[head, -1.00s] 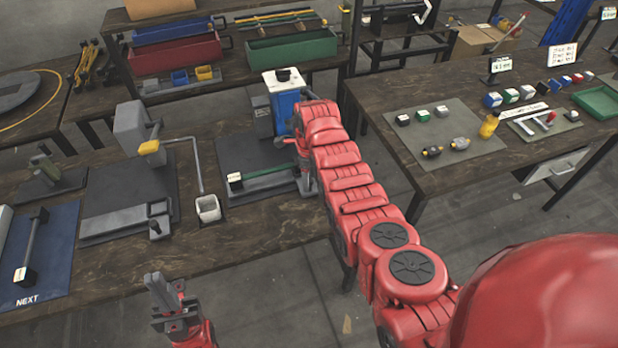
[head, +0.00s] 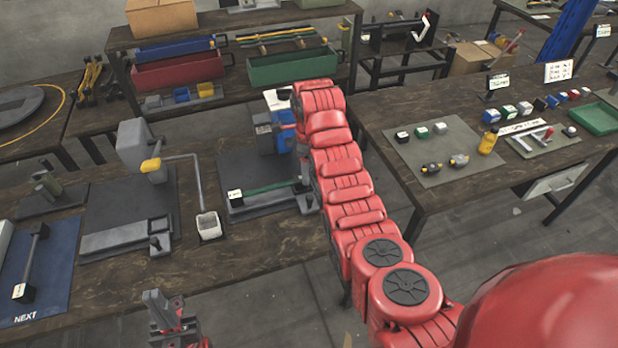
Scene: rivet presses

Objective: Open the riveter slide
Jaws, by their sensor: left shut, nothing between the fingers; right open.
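The blue riveter (head: 285,138) with a white top stands at the back of a dark base plate (head: 230,170) on the workbench. My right arm covers the riveter's right side. My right gripper (head: 304,196) points down by the right end of the green strip. It is open, mostly hidden by my arm, and I cannot tell whether it touches anything. My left gripper (head: 166,308) is shut and empty, in front of the bench.
A grey press with a yellow-tipped lever (head: 151,165) stands left of the riveter, with a small white bin (head: 208,226) between. A blue mat (head: 45,262) lies further left. A second table (head: 480,185) with small parts stands right, across a floor gap.

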